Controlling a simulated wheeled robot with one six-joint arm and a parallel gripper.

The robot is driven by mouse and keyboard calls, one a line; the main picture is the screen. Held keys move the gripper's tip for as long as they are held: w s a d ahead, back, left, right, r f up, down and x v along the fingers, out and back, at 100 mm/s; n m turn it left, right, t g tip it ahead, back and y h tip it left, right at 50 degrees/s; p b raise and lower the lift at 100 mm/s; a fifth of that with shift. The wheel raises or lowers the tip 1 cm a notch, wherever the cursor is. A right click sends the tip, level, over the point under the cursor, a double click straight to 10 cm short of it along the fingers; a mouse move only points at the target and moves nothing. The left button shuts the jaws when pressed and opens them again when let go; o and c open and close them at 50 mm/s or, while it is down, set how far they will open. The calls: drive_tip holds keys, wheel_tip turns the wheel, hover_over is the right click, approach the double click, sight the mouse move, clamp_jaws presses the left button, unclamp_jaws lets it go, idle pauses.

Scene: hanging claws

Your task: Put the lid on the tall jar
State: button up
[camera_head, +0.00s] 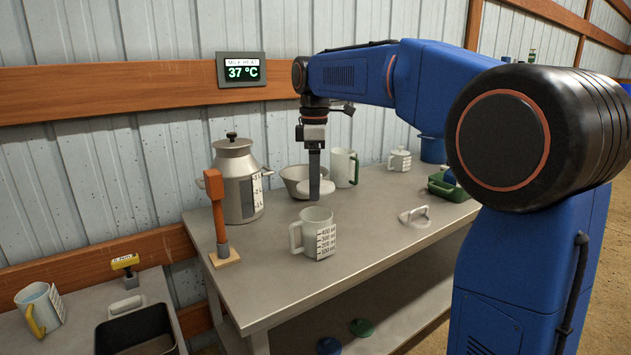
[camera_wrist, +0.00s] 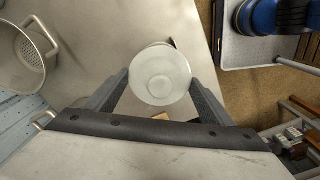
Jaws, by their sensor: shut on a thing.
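My gripper (camera_head: 316,190) points straight down above the table and is shut on a pale, whitish round lid (camera_head: 328,187). In the wrist view the lid (camera_wrist: 161,76) sits between the two fingers as a frosted disc with an inner ring. Below it in the head view stands an open, frosted measuring jug (camera_head: 312,240) with a side handle and a printed scale. The lid is above the jug and apart from it. A taller open jug with a green handle (camera_head: 343,167) stands farther back. I cannot tell which vessel is the tall jar.
A metal milk can (camera_head: 238,185) with its own lid stands at the left, near an orange-handled tool on a wooden base (camera_head: 224,258). A metal bowl (camera_head: 291,175) is behind the jug. A loose handled disc (camera_head: 415,217) and a green tray (camera_head: 450,188) lie right.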

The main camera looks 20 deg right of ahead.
drive_tip(key=shift+f, duration=0.1)
approach(309, 235)
drive_tip(key=shift+w+d+f, duration=0.45)
drive_tip(key=shift+w+d, duration=0.2)
drive_tip(key=shift+w, duration=0.15)
drive_tip(key=shift+w+d+f, duration=0.45)
drive_tip(key=shift+w+d, duration=0.15)
drive_tip(key=shift+w, duration=0.2)
drive_tip(key=shift+f, duration=0.8)
drive_tip(key=o, duration=1.1)
drive_tip(key=shift+o, duration=0.2)
